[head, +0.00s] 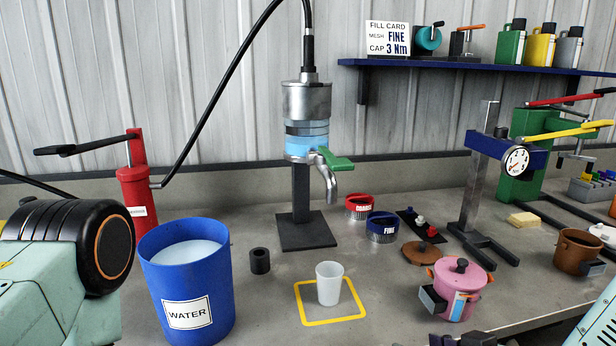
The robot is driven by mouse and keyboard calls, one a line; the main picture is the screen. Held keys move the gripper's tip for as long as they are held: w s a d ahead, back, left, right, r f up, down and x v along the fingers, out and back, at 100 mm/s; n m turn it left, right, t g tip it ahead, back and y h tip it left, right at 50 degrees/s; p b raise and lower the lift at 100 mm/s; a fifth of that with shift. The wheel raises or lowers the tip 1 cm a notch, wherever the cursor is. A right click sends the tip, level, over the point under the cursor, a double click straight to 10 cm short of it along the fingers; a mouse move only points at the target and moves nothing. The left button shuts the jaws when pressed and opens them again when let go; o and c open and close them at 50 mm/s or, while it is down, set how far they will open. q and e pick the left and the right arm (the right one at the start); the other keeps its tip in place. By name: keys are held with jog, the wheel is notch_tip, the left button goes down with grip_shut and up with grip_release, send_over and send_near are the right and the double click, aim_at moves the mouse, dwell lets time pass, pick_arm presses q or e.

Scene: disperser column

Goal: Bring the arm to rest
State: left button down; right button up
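My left arm (60,260) fills the lower left, a mint-green link with a black, orange-ringed joint. Its gripper is outside the picture. A mint-green piece of my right arm (598,328) shows at the lower right corner. A dark part (463,340) at the bottom edge, below the pink pot, may be my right gripper; its fingers cannot be made out. The disperser column (307,102) stands upright at the back with a green tap handle (336,161) over a bent spout. A translucent cup (329,284) stands upright inside a yellow square (303,310), apart from the spout.
A blue water bucket (187,300) stands close beside my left arm, and a red pump (133,195) behind it. A pink lidded pot (460,290) stands near the front right. Red and blue rings (382,228) lie mid-table. A blue shelf (480,66) hangs at the back right.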

jog(key=s+d+f+m+g+h, duration=0.1)
jog(key=s+f+g, duration=0.4)
jog(key=s+f, duration=0.6)
jog(key=s+d+f+m+g+h, duration=0.2)
jog(key=s+f+g+h, duration=0.2)
jog(key=s+f, duration=0.6)
jog(key=s+g, duration=0.1)
jog(key=s, duration=0.5)
jog(key=shift+s+d+f+m+g, duration=0.25)
jog(key=shift+d+f+m+g, duration=0.05)
jog(key=shift+d+f, duration=0.1)
